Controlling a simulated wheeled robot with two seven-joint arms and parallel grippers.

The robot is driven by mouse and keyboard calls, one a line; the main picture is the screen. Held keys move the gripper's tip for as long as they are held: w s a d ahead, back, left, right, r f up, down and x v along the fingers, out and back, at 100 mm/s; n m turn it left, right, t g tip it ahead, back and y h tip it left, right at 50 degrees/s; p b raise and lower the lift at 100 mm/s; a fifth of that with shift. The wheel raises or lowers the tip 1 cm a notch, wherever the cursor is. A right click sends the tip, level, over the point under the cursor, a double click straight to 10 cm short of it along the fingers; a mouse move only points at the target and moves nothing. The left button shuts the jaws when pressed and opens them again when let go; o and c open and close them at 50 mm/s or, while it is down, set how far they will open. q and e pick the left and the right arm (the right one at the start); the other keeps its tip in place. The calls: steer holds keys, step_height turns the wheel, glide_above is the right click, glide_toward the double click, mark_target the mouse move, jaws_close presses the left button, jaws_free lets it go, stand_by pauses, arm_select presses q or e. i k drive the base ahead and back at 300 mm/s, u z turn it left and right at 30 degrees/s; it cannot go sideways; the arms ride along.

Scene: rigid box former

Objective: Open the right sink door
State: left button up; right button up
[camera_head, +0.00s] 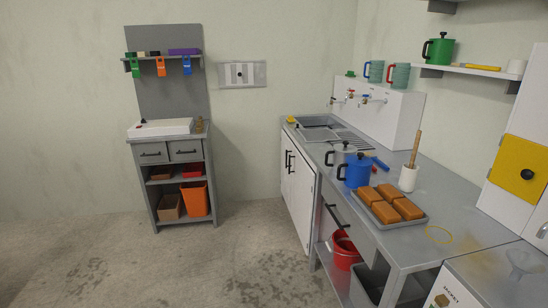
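The sink cabinet stands at the left end of the long grey counter (440,243), below the sink basin (318,122). Its white right door (302,200) faces left and appears shut. The white left door (285,178) is beside it, farther from me, and also appears shut. Two black upright handles (291,163) sit close together where the doors meet. Neither of my grippers is in view, and nothing is touching the doors.
The concrete floor (220,260) before the doors is clear. A grey shelf unit (153,205) stands at the back left. A black drawer handle (336,216) juts out nearer me, above a red bucket (345,250). Pots and a bread tray (415,222) stand on the counter.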

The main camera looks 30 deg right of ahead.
mark_target(304, 177)
steer(key=z, duration=0.05)
steer(key=i, duration=2.2)
steer(key=z, duration=0.8)
steer(key=i, duration=1)
steer(key=z, duration=1.75)
steer(key=i, duration=0.7)
steer(key=z, duration=0.6)
